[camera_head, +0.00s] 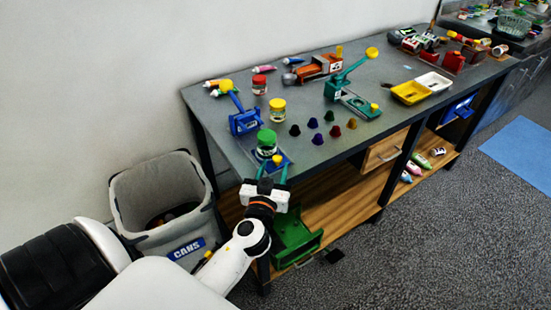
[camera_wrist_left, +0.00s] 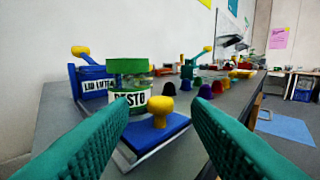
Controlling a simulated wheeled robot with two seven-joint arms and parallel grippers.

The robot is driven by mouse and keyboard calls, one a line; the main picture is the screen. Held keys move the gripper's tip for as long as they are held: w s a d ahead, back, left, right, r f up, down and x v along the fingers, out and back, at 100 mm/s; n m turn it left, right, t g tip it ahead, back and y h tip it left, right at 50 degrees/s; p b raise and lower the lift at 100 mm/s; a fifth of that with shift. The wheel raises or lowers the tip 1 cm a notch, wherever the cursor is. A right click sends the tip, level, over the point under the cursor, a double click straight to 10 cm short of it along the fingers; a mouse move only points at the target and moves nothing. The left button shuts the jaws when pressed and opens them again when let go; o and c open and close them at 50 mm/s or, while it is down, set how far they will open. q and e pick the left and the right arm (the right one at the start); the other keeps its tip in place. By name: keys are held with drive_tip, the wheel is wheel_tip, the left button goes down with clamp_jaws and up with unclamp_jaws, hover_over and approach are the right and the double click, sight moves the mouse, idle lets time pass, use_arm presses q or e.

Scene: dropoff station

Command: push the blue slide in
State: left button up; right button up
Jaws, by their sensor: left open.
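The blue slide (camera_head: 287,163) is a flat plate with a yellow knob at the table's near left edge. In the left wrist view the slide (camera_wrist_left: 165,133) is ahead, its yellow knob (camera_wrist_left: 160,108) upright between my fingers. A green-lidded jar (camera_head: 266,143), labelled PESTO in the wrist view (camera_wrist_left: 133,102), stands just behind the knob; its base is partly hidden. The blue lid lifter (camera_head: 244,122) with a yellow-tipped lever stands farther back. My left gripper (camera_head: 272,172) is open and empty, its green fingers on either side of the knob. My right gripper is not in view.
Two more jars (camera_head: 277,111) and several small coloured cones (camera_head: 314,123) stand farther along the table. A green lever press (camera_head: 352,95) is beyond them. Below are a grey CANS bin (camera_head: 165,215), a green box (camera_head: 296,240) and a wooden shelf (camera_head: 345,222).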

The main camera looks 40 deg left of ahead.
use_arm(q)
drive_tip(key=shift+x, duration=1.25)
